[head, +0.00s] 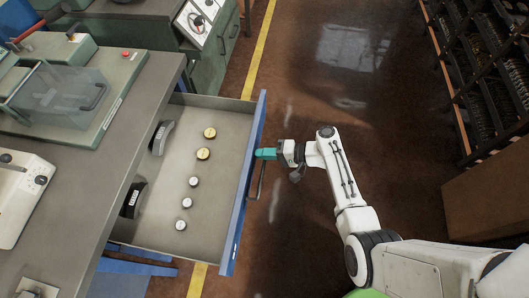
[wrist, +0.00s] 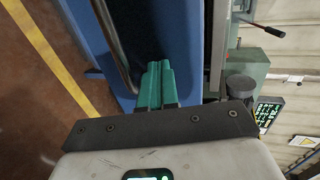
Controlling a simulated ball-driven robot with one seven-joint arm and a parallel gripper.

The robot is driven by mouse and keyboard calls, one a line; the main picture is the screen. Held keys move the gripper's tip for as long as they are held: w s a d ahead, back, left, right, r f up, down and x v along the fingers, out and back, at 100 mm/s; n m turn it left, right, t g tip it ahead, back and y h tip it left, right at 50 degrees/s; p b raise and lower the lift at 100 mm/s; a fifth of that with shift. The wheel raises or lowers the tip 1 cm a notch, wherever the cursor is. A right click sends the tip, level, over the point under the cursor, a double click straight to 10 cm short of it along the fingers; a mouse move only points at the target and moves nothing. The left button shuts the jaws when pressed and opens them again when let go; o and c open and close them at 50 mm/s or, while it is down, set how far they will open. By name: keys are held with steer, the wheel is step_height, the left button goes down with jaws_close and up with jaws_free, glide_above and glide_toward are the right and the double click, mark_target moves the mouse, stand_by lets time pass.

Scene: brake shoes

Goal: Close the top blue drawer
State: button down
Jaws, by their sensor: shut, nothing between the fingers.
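The top blue drawer (head: 250,185) is pulled far out from under the grey workbench, with its blue front facing right in the head view. Its front also shows in the wrist view (wrist: 92,40), with the curved dark handle (wrist: 118,55) beside my fingers. My gripper (head: 266,153) has its teal fingers shut and empty. Their tips are at the drawer front, just above the handle (head: 257,180) in the head view; I cannot tell whether they touch it. In the wrist view the shut fingers (wrist: 156,85) point at the blue front.
Inside the drawer lie two black brake shoes (head: 161,137), two brass weights (head: 204,153) and several small silver weights (head: 187,202). The workbench (head: 95,180) carries machines. Dark floor (head: 310,110) is free to the right, up to shelving (head: 490,80).

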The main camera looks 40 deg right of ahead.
steer(key=w+a+b, duration=0.8)
steer(key=w+a, duration=0.4)
steer(key=w+a+b, duration=0.9)
steer(key=w+a, duration=0.4)
steer(key=shift+f, duration=0.2)
steer(key=shift+w+a+r+b, duration=0.1)
steer(key=shift+w+a+b, duration=0.3)
steer(key=shift+b, duration=0.2)
steer(key=shift+w+r, duration=0.15)
steer(key=shift+r, duration=0.15)
steer(key=shift+a+r, duration=0.15)
